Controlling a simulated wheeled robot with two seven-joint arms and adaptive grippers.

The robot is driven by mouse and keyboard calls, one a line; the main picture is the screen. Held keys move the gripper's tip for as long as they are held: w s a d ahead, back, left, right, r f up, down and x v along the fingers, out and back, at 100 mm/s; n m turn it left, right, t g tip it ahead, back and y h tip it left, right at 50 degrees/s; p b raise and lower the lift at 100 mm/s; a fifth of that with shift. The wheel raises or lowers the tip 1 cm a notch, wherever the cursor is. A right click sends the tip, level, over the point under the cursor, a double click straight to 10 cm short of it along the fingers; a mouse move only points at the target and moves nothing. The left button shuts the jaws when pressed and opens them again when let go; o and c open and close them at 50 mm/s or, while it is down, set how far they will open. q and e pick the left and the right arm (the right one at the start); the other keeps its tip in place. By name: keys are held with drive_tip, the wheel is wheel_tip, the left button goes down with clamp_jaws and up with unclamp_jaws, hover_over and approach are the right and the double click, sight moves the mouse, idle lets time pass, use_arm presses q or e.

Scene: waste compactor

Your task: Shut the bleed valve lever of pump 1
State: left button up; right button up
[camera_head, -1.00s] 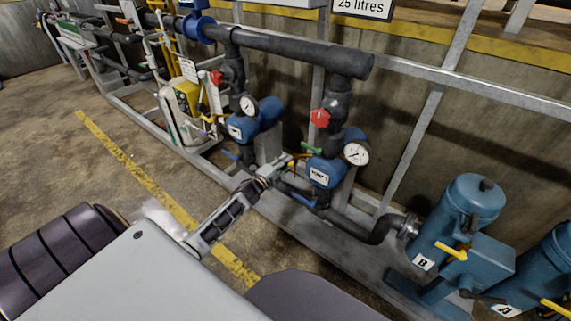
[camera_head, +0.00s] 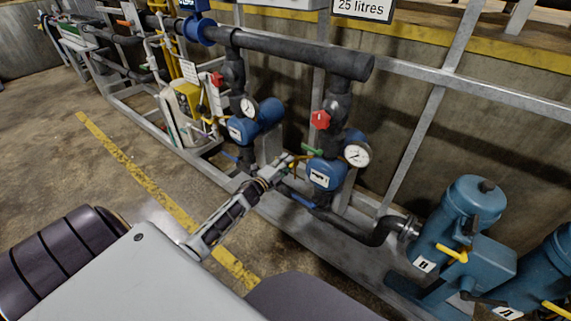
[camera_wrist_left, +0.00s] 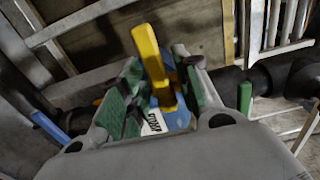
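Pump 1 (camera_head: 325,172) is the blue pump with a white label below the red-handled valve. Its yellow bleed valve lever shows large in the left wrist view (camera_wrist_left: 150,60), standing up and tilted slightly. My left gripper (camera_head: 289,163) is at the left side of the pump; it also fills the lower wrist view (camera_wrist_left: 153,82). Its green-padded fingers are apart, one on each side of the yellow lever. I cannot tell whether a pad touches it. In the head view the gripper mostly hides the lever. My right gripper is not in view.
A green lever (camera_head: 312,151) and a blue lever (camera_head: 303,200) sit close to the gripper. A pressure gauge (camera_head: 356,154) and red valve handle (camera_head: 320,119) are on the pump's pipework. A second blue pump (camera_head: 258,118) stands left.

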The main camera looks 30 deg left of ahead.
use_arm(q)
drive_tip(key=s+a, duration=0.1)
drive_tip(key=s, duration=1.1)
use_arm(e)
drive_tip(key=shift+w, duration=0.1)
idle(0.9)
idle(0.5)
